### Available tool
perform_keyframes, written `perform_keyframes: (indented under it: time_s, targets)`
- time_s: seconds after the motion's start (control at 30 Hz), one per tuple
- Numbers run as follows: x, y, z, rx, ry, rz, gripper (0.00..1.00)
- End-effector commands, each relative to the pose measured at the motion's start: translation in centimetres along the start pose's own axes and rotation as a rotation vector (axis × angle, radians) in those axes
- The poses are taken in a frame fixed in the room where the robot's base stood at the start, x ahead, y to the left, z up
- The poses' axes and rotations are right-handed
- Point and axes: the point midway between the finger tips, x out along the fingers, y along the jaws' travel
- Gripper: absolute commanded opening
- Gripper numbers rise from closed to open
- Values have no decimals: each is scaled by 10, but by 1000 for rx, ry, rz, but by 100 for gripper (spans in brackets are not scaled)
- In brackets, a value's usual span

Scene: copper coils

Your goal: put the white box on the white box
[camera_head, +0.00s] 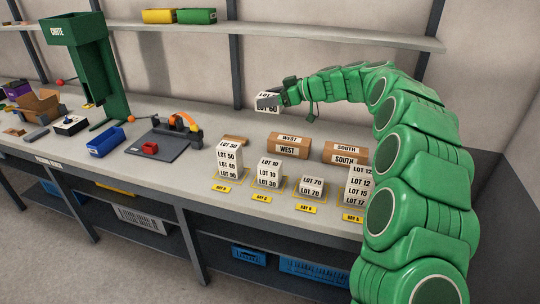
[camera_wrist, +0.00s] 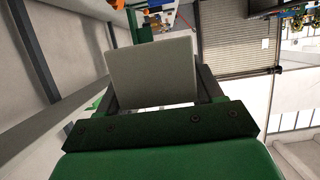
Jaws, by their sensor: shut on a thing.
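My gripper (camera_head: 273,100) is shut on a white box labelled LOT 60 (camera_head: 267,107), held in the air above the back of the bench. In the wrist view the held white box (camera_wrist: 153,74) sits between the two fingers, blank face showing. Below, stacks of white boxes stand on yellow-marked bays along the bench: LOT 50, 40 and 90 (camera_head: 229,160) at the left, LOT 10 and LOT 30 (camera_head: 268,172), two LOT 70 boxes (camera_head: 311,187), and a LOT 12 stack (camera_head: 358,187) partly hidden by my arm. The task does not say which white box is the lower one.
Brown WEST boxes (camera_head: 289,145) and SOUTH boxes (camera_head: 346,153) lie behind the stacks. A shelf (camera_head: 290,36) runs along the wall above. A green chute (camera_head: 95,80), a blue bin (camera_head: 105,142) and a dark board with an orange tool (camera_head: 165,145) are to the left.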

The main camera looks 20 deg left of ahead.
Motion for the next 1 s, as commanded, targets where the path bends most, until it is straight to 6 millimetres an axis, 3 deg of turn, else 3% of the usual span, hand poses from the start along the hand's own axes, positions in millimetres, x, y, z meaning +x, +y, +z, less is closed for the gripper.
perform_keyframes:
  time_s: [0.7,1.0]
  targets:
    - [50,0,138,5,0,1,28]
    - [60,0,164,0,2,2,28]
